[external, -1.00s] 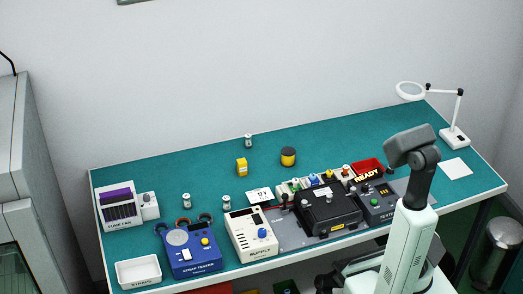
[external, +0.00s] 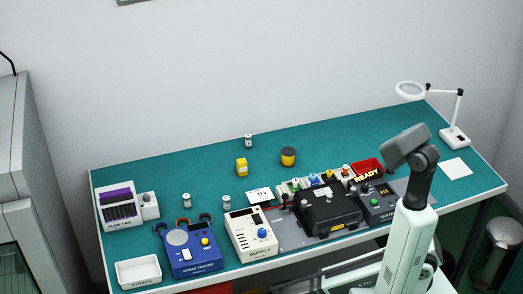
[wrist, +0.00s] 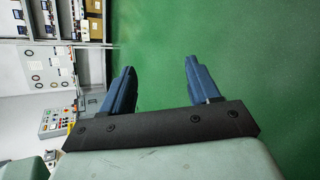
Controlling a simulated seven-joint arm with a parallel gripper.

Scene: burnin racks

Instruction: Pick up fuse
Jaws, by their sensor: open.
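Three small pale cylinders with dark tops, which look like fuses, stand upright on the green bench mat. One fuse-like cylinder (external: 248,141) is at the back, another (external: 187,200) is behind the blue strap tester, and a third (external: 227,202) is beside the supply box. I cannot tell which one the task means. In the wrist view my gripper (wrist: 160,75) is open with its two blue fingers wide apart. Nothing is between them; only green floor shows behind. The gripper is not clearly visible in the external view, and the bench fuses are not in the wrist view.
The blue strap tester (external: 192,262), white supply box (external: 250,247), black fixture (external: 328,222) and tester (external: 378,212) line the bench front. A fuse fan (external: 121,211) and white straps tray (external: 138,281) are at left. The back of the green mat (external: 350,142) is mostly clear.

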